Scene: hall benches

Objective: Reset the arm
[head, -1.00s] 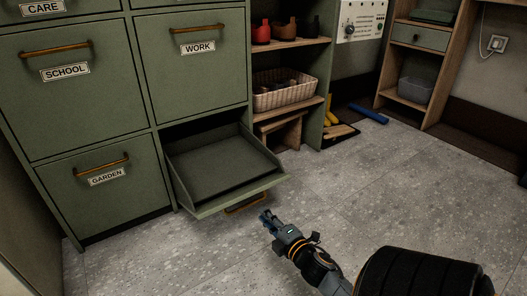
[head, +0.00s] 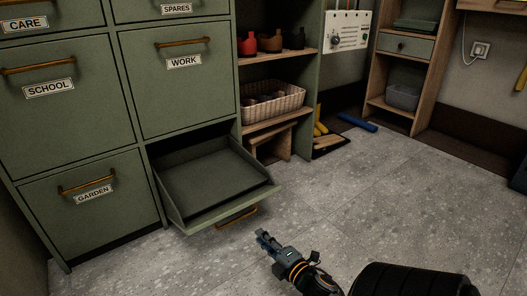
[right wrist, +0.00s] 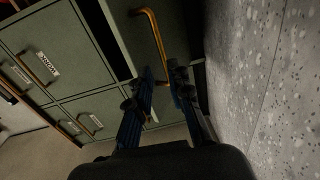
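My right gripper (head: 264,238) is low in the middle of the head view, above the floor, just in front of an open drawer (head: 212,176). In the right wrist view its two fingers (right wrist: 164,76) are apart, with nothing held between them. The drawer's brass handle (head: 237,218) is near the fingertips but apart from them in the head view. In the wrist view the handle (right wrist: 152,35) appears beyond the fingers, with its lower end showing between them. The open drawer looks empty. My left gripper is out of view.
A green cabinet (head: 78,130) with labelled, closed drawers stands at left. Shelves with a wicker basket (head: 272,104) and bottles stand behind. A blue item (head: 357,122) lies on the floor at the back. The grey floor (head: 400,200) at right is clear.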

